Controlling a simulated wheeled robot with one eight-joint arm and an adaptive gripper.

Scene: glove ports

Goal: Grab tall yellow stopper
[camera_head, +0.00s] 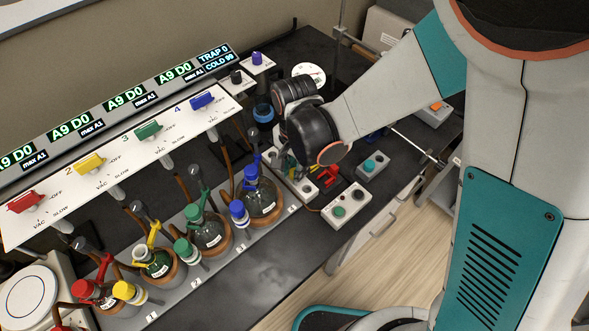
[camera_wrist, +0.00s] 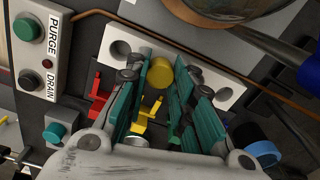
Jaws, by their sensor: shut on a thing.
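The yellow stopper (camera_wrist: 160,73) shows its round top in the wrist view, between the teal fingers of my gripper (camera_wrist: 162,80). My gripper is shut on it, one finger at each side. The stopper is over a white rack strip (camera_wrist: 120,47) that has round holes; I cannot tell whether its lower end sits in a hole or is clear of it. In the head view my dark wrist hides most of the gripper and the stopper, at the right end of the row of flasks.
Red (camera_wrist: 98,97) and yellow (camera_wrist: 146,118) clips lie close to my fingers. A PURGE/DRAIN button box (camera_head: 346,204) stands to the right in the head view. A flask with a blue cap (camera_head: 262,194) stands close on the left. The front bench top is clear.

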